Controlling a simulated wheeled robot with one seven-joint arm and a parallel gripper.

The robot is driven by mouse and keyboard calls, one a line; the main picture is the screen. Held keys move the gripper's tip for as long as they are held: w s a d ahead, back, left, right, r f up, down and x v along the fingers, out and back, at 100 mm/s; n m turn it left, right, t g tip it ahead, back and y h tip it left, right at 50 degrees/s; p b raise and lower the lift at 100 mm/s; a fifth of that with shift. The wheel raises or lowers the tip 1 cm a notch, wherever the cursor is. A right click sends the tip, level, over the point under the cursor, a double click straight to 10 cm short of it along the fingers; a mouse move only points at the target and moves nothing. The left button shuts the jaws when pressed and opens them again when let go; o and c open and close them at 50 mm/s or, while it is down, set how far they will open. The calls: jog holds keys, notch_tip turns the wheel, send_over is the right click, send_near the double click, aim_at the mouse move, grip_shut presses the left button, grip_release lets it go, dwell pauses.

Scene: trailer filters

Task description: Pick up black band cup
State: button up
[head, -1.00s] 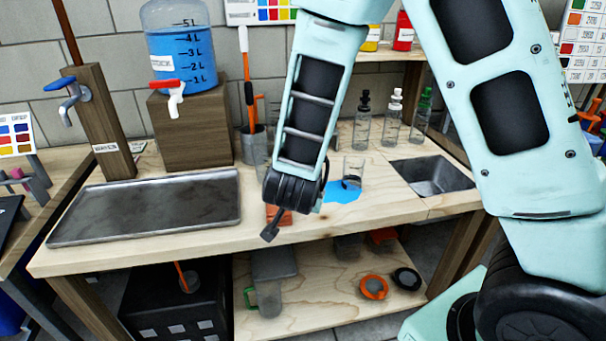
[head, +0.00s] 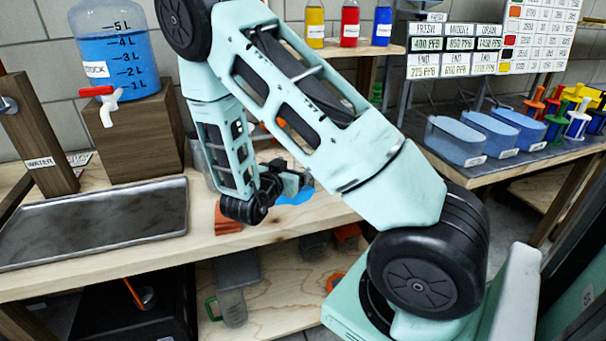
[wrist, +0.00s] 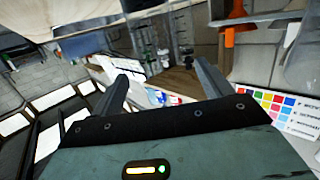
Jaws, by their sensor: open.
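The blue patch (head: 296,197) on the bench shows just past my gripper. I cannot make out a clear cup with a black band in the head view; my arm and gripper cover much of that spot. My gripper (head: 292,182) is low over the bench, at the near edge of the blue patch. In the wrist view, my gripper (wrist: 162,85) has its two fingers wide apart with nothing clearly held between them. Clear vessels (wrist: 180,35) show beyond the fingers, but I cannot tell whether one is the black band cup.
A grey metal tray (head: 95,220) lies on the bench at left, below a wooden block (head: 135,135) bearing the blue water jug (head: 112,50). An orange item (head: 226,220) sits near the bench front. Blue bins (head: 455,140) stand on the right table.

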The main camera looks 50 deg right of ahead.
jog(key=x, duration=0.5)
jog(key=p+x, duration=0.1)
jog(key=x, duration=0.2)
jog(key=shift+d+f, duration=0.2)
jog(key=shift+f, duration=0.2)
jog(key=c, duration=1)
